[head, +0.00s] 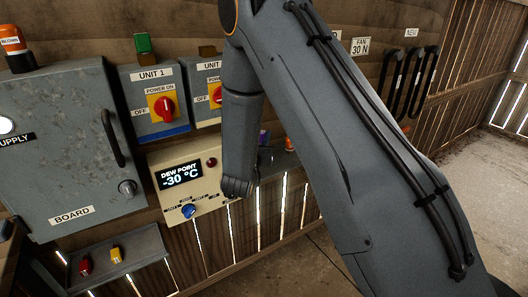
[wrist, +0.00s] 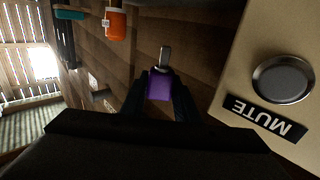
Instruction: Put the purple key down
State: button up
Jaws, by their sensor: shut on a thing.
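The purple key (wrist: 159,86) is between the fingers of my gripper (wrist: 159,94) in the wrist view. The gripper is shut on its purple head, and its metal shank points away from the gripper. In the head view a small purple patch (head: 262,137) shows beside my arm, probably the key. My arm hides most of the gripper there. A grey shelf tray (head: 148,239) hangs below the board at lower left, holding a red key (head: 86,265) and a yellow key (head: 117,254).
The dew point panel (head: 185,178) is left of my arm. A round button (wrist: 283,79) labelled MUTE is close on the right in the wrist view. An orange object (wrist: 116,24) is at upper left. The tray has bare room around its keys.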

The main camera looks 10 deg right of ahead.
jog(key=shift+f+p, duration=0.55)
jog(key=shift+f, duration=2.35)
jog(key=shift+f, duration=0.15)
jog(key=o, duration=1.1)
jog(key=shift+c, duration=0.2)
jog(key=shift+r, duration=0.2)
jog(key=b+v, duration=0.2)
jog(key=v, duration=1)
